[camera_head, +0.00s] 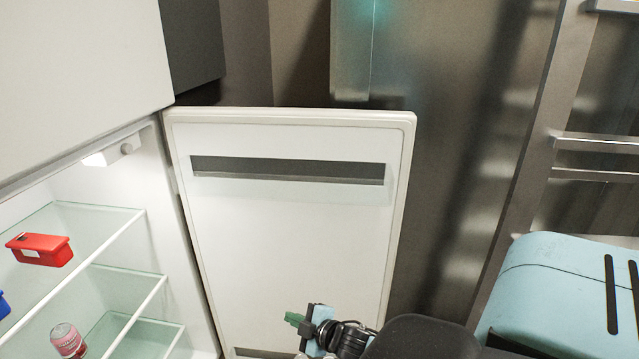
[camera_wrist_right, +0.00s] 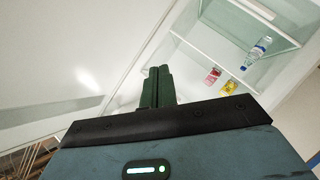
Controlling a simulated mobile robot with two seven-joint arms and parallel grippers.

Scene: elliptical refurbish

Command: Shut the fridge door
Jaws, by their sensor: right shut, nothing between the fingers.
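The fridge door (camera_head: 290,230) stands wide open, its white inner face with a dark slot toward me, hinged at the right side of the fridge (camera_head: 170,245). My right gripper (camera_head: 292,319) is low in front of the door's inner face in the head view; whether it touches the door I cannot tell. In the right wrist view the green fingers (camera_wrist_right: 158,84) are shut with nothing between them. They point toward the fridge interior, with a white panel, likely the door (camera_wrist_right: 75,70), at left. My left gripper is not in view.
Glass shelves (camera_head: 80,225) inside the fridge hold a red container (camera_head: 40,250) and a pink can (camera_head: 68,340). A bottle (camera_wrist_right: 256,52) shows in the right wrist view. A metal rack or ladder (camera_head: 530,150) stands at right.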

